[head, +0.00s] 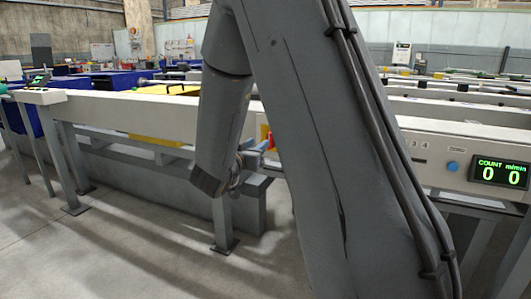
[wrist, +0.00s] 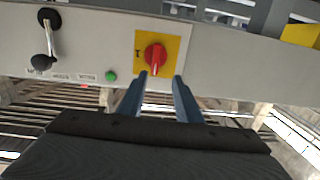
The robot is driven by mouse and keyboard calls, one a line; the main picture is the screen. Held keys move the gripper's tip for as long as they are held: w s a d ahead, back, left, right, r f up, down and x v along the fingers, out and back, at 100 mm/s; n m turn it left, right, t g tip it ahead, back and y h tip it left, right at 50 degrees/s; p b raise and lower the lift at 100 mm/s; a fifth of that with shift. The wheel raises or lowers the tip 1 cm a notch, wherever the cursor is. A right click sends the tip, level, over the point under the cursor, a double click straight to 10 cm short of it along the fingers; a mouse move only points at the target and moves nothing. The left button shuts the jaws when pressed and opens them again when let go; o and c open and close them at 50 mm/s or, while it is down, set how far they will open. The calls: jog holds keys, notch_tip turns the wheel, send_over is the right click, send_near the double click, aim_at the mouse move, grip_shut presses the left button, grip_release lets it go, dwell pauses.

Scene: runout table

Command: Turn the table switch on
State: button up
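The table switch (wrist: 155,56) is a red rotary knob on a square yellow plate (wrist: 172,42), on the light grey face of the table's beam in the wrist view. A small "I" mark is left of the knob, and a pale line shows on the knob's lower part. My gripper (wrist: 157,80) is open, with two blue-grey fingers apart just below the knob in the picture. Whether they touch it I cannot tell. In the head view my gripper (head: 257,149) is at the beam, partly hidden by my arm; a bit of the yellow plate (head: 264,131) shows beside it.
A green button (wrist: 111,76) and a lever with black knobs (wrist: 48,40) sit left of the switch in the wrist view. In the head view, a display (head: 499,173) reads 0 0, near a blue button (head: 453,167). Table legs (head: 223,222) stand below; the front floor is clear.

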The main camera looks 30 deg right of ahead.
aim_at(269, 137)
jog(key=shift+g+h, duration=0.3)
jog(key=shift+h, duration=0.2)
jog(key=b+x, duration=0.2)
jog(key=x, duration=0.6)
jog(key=shift+s+d+f+b, duration=0.1)
jog(key=shift+s+d+b, duration=0.15)
jog(key=shift+b, duration=0.1)
jog(key=shift+c, duration=0.2)
jog(key=shift+a, duration=0.1)
grip_shut()
